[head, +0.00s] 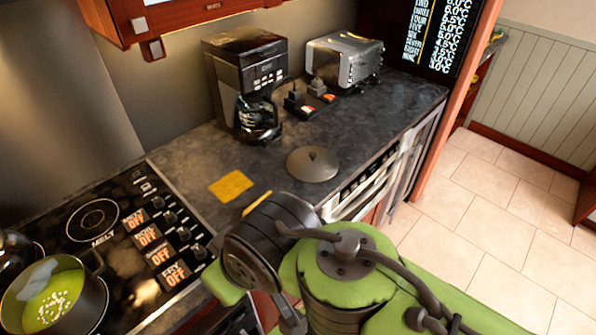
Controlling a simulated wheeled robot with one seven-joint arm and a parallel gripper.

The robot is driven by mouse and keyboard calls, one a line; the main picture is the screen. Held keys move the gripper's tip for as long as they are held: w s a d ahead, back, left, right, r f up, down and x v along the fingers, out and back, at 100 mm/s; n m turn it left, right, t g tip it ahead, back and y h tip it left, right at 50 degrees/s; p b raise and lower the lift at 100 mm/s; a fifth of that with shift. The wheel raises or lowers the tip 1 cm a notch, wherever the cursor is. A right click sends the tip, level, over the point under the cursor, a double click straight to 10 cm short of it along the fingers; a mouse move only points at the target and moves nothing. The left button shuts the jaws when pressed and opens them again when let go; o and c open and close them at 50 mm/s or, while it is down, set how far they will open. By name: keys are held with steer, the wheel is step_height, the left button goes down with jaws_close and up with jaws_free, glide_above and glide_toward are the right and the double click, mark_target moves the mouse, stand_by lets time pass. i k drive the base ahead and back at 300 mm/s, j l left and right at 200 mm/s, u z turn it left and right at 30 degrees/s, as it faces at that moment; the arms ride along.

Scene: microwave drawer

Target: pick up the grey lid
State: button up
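The grey lid (313,166) lies flat on the dark countertop (215,165), near its front edge. It is round, with a small knob on top. My arm, green and black, reaches in from the lower right and ends in front of the counter, below and left of the lid in the picture. No gripper fingers can be made out, and nothing of mine is seen touching the lid.
A coffee maker (246,85) and a toaster (344,59) stand behind the lid. Small dark items (310,98) lie between them. A yellow sponge-like piece (231,186) lies to the left. A pot (54,296) sits on the stove (110,235). Counter around the lid is clear.

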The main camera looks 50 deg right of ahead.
mark_target(311, 164)
steer(key=z, duration=1.75)
steer(key=k+u, duration=0.1)
steer(key=u, duration=2.45)
steer(key=k+l+u, duration=0.15)
steer(key=l, duration=0.3)
steer(key=k+l+u, duration=0.1)
steer(key=l, duration=0.35)
steer(key=k+l+u, duration=0.15)
steer(key=l, duration=0.25)
steer(key=k+l+u, duration=0.1)
steer(key=k+l, duration=0.2)
steer(key=k+l+u, duration=0.15)
steer(key=l, duration=0.3)
steer(key=k, duration=0.05)
